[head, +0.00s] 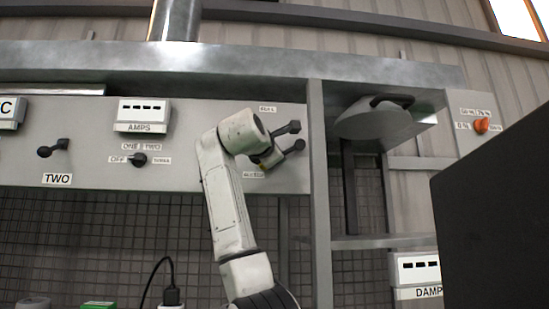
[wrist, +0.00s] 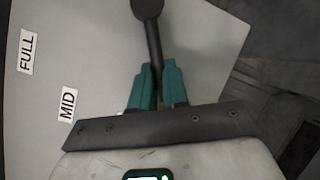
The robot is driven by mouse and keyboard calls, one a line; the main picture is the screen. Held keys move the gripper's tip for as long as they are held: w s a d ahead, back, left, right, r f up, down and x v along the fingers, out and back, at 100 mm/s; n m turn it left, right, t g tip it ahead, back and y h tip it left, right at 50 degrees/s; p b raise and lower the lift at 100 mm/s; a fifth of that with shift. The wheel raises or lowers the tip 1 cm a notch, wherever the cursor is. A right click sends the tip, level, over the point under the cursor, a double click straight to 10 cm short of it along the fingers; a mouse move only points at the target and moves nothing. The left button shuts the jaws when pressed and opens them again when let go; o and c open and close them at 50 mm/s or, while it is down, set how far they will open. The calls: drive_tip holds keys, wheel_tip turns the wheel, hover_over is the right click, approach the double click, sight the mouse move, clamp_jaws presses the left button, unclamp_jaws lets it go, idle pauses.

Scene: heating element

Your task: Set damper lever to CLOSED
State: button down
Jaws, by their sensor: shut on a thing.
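The damper lever is a black rod (wrist: 153,42) with a round knob, seen in the wrist view. My gripper (wrist: 156,80) has its teal fingers shut around the rod, below the knob. Labels FULL (wrist: 27,52) and MID (wrist: 68,104) show on the grey panel to the left of the lever; no CLOSED label is readable there. In the head view my gripper (head: 266,159) is at the right part of the panel (head: 215,120). Two dark knobbed shapes (head: 293,127) stick out beside it, and my arm partly hides the area. The small labels there are too blurred to read.
An AMPS meter (head: 142,113) and a rotary switch (head: 139,159) sit left of my arm. A grey post (head: 318,190) stands close on the right. Beyond it are a tilted metal hood (head: 375,121), an orange knob (head: 481,126) and a large dark block (head: 495,205).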

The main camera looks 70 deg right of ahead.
drive_tip(key=shift+s+f+n+b, duration=0.15)
drive_tip(key=shift+f+n+b, duration=0.15)
drive_tip(key=shift+f+n, duration=0.1)
drive_tip(key=shift+d, duration=0.1)
drive_tip(key=c, duration=1.4)
unclamp_jaws()
drive_tip(key=a+b, duration=0.2)
drive_tip(key=a, duration=0.9)
drive_tip(key=shift+w+f, duration=0.2)
drive_tip(key=shift+f, duration=0.2)
